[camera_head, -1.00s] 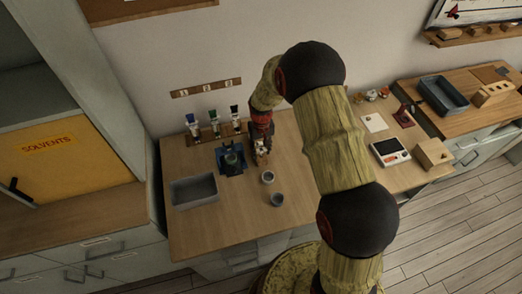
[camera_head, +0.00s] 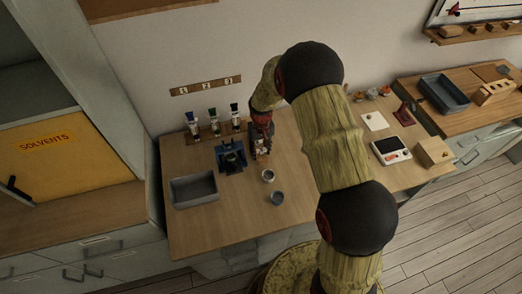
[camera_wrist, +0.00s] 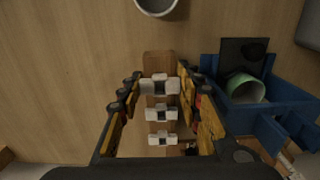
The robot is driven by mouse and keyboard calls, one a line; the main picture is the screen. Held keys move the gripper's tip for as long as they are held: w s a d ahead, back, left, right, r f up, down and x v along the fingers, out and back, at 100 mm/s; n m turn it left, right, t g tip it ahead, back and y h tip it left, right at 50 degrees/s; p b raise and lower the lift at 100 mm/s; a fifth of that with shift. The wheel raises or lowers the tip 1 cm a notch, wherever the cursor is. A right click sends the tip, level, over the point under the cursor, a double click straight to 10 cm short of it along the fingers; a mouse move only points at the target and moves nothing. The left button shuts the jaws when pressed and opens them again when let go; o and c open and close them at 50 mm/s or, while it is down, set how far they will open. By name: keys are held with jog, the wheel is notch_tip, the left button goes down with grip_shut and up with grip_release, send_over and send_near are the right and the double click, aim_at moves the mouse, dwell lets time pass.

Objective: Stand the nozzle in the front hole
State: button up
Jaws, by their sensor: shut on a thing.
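A narrow wooden rack (camera_wrist: 158,62) stands on the bench under my gripper. It also shows in the head view (camera_head: 262,158), partly hidden by my gripper. Three white pieces sit in a line along it in the wrist view. The one nearest the rack's front end, the nozzle (camera_wrist: 160,86), looks largest and lies between my fingertips. My gripper (camera_wrist: 159,80) is shut on this nozzle; it also shows in the head view (camera_head: 261,142). The nozzle is over the front part of the rack. The front hole is hidden beneath it, and I cannot tell whether the nozzle is in it.
A blue fixture (camera_wrist: 270,107) holding a green cup (camera_wrist: 245,89) stands close beside the rack. Two grey cups (camera_head: 268,175) (camera_head: 277,198) stand in front. A grey tray (camera_head: 194,191) lies at left. Several bottles (camera_head: 214,124) stand behind. The bench's front middle is clear.

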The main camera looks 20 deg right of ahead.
jog(key=shift+f+b, duration=0.45)
jog(key=shift+f, duration=0.4)
dwell(1.1)
jog(key=o, duration=1)
jog(key=shift+c, duration=0.2)
jog(key=shift+r, duration=0.15)
jog(key=shift+r+p, duration=1.5)
jog(key=shift+r, duration=0.9)
notch_tip(320, 180, up, 12)
